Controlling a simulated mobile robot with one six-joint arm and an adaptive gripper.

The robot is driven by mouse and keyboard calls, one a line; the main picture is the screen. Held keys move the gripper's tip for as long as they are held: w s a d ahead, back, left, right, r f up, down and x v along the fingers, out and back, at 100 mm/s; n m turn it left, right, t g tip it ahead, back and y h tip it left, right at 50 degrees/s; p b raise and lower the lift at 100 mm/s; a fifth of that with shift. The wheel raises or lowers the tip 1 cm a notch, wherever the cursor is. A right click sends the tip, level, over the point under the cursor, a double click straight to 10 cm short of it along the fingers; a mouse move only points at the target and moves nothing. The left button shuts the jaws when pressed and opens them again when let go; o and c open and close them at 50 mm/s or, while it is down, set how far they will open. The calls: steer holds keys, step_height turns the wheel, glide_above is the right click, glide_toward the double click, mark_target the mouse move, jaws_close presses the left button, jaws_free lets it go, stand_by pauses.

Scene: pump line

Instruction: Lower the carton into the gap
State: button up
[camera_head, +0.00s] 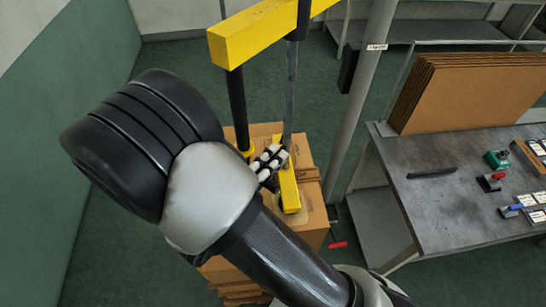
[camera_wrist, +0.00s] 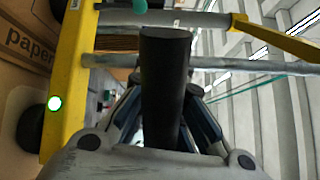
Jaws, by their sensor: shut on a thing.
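Brown cartons (camera_head: 314,222) stand in a stack below the lifting frame in the head view. A yellow bar (camera_head: 289,188) lies over the top, at the foot of a dark upright. In the wrist view a carton (camera_wrist: 22,72) with printed lettering is beside the yellow bar (camera_wrist: 66,85), which carries a lit green lamp and a dark round pad. My gripper (camera_wrist: 166,108) is shut on a black cylindrical handle (camera_wrist: 166,60). In the head view my gripper (camera_head: 268,161) shows small, partly behind my arm. I cannot make out the gap or whether the carton touches its neighbours.
A yellow overhead beam (camera_head: 262,32) and a grey post (camera_head: 362,85) stand close by. At right is a grey workbench (camera_head: 450,205) with flat cardboard sheets (camera_head: 465,88) and small tools. A red object (camera_head: 337,245) is near the stack. Green floor is open at left.

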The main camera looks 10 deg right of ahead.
jaws_close()
step_height(320, 180, down, 5)
steer(key=shift+f+b, duration=0.2)
steer(key=shift+b, duration=1)
steer(key=shift+r, duration=0.15)
steer(key=o, duration=0.6)
jaws_free()
steer(key=shift+a, duration=0.1)
steer(key=shift+c, duration=0.2)
steer(key=shift+o, duration=0.7)
steer(key=shift+s+a, duration=0.35)
steer(key=v, duration=1.1)
steer(key=shift+o, duration=0.3)
